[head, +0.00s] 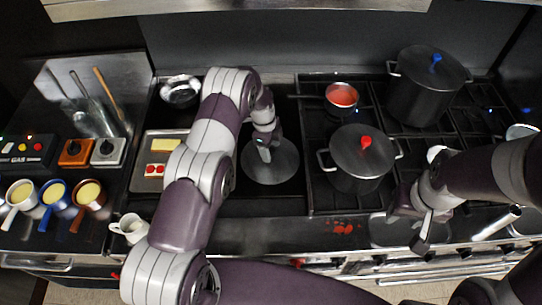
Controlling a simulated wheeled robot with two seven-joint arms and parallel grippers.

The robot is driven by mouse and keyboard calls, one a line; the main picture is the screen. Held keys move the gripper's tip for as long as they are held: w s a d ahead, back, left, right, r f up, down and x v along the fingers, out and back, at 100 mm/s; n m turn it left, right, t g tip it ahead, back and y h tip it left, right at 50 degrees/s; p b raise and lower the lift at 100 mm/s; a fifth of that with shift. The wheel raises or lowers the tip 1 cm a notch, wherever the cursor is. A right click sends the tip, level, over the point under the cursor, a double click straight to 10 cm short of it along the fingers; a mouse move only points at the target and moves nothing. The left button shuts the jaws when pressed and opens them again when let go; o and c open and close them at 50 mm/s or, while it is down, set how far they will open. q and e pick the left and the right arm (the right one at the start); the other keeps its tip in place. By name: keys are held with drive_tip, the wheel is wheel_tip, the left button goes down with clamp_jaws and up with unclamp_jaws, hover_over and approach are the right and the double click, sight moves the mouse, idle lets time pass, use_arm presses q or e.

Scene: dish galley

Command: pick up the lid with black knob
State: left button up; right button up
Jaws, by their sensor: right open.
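No black knob can be made out. A flat grey round lid (282,170) lies on the dark surface left of the burners; my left gripper (265,153) is right over its middle and hides any knob there. I cannot tell whether that gripper is open, shut or touching the lid. Another grey disc (385,232), perhaps a lid, lies at the front right, partly hidden by my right arm. My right gripper (424,238) is open and empty over its right side.
A pot with a red-knobbed lid (352,158) and a larger pot with a blue-knobbed lid (420,92) stand on the stove. A small pan of red sauce (341,96) is behind. A tray with food (141,181), a white mug (131,229) and several filled cups are left.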

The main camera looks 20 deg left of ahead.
use_arm(q)
drive_tip(key=shift+a, duration=0.2)
clamp_jaws()
